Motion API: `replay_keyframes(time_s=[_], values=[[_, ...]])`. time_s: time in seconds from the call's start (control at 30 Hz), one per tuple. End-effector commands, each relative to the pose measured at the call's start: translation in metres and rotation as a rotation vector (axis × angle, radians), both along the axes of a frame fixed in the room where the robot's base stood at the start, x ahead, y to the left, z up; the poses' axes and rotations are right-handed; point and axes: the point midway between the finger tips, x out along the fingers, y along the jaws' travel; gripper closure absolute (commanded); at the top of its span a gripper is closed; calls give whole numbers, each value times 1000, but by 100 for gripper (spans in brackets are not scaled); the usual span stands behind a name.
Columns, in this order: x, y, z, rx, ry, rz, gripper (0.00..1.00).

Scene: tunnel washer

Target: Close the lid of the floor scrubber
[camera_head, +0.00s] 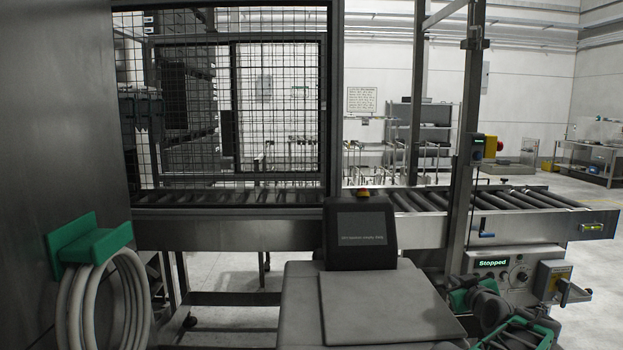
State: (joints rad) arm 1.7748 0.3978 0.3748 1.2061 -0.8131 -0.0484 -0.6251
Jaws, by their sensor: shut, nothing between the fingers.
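The floor scrubber (299,305) stands at the bottom middle, close in front of me, with its lower part cut off by the picture edge. It has a grey body and a dark upright display (360,234) at its far end. A flat grey lid panel (385,305) lies over its top. Its near edge is close to the bottom of the picture, and I cannot tell whether it sits fully down.
A roller conveyor (408,231) runs across behind the scrubber, with a mesh guard at left. A control panel reading "Stopped" (492,263) is at right. Black and green parts (490,307) crowd the lower right. A coiled hose (118,300) hangs at left.

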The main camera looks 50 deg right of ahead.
Motion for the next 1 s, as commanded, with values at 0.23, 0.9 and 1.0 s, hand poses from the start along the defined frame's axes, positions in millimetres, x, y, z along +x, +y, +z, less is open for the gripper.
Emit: replay_keyframes(time_s=[0.23,0.9,1.0], values=[[-1,0,0,1,0,-2,100],[-35,63,56,-1,0,6,100],[-44,75,60,-1,0,8,100]])
